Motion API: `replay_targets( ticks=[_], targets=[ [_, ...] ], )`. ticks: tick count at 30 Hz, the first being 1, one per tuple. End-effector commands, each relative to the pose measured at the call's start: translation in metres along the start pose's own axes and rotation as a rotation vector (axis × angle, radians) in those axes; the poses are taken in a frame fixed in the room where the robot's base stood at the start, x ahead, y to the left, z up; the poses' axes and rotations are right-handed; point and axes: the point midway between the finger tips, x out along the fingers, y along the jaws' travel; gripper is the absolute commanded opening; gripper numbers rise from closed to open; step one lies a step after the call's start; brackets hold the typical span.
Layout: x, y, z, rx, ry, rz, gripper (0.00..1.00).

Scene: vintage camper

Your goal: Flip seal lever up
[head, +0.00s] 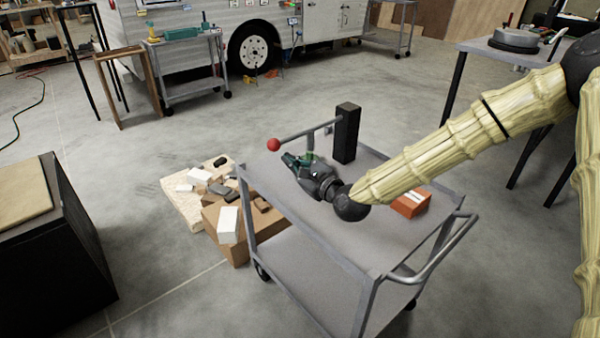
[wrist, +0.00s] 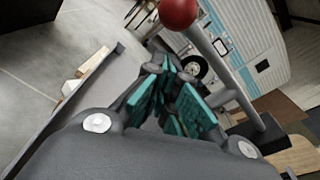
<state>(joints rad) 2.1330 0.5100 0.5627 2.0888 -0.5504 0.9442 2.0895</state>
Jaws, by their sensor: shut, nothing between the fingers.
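The lever is a grey rod (head: 300,131) with a red ball (head: 274,144) on its left end. Its right end meets an upright black post (head: 347,135) on the cart top. The rod lies roughly level, and a short grey stub (head: 310,142) hangs from it. In the wrist view the red ball (wrist: 178,12) is at the top and the rod (wrist: 222,72) runs down to the right. My gripper (head: 289,160), with green finger pads, is shut and empty, just below the rod near the ball. I cannot tell whether it touches the lever.
The lever stands on a grey metal cart (head: 345,235) with a handle at right. An orange-red box (head: 411,203) lies on the cart top. Boxes and blocks (head: 215,195) sit on the floor to the left. A black-sided stand (head: 55,260) is at far left. The camper (head: 205,35) is behind.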

Motion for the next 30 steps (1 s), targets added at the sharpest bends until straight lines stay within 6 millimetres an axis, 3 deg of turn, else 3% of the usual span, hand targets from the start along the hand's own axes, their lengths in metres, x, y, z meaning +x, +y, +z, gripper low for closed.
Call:
replay_targets(
  ticks=[7, 23, 30],
  targets=[
    [0.004, 0.000, 0.015, 0.000, 0.000, 0.000, 0.00],
    [0.004, -0.001, 0.018, 0.005, 0.001, 0.000, 0.00],
    [0.003, -0.006, 0.030, 0.054, 0.000, 0.002, 0.00]
  ],
)
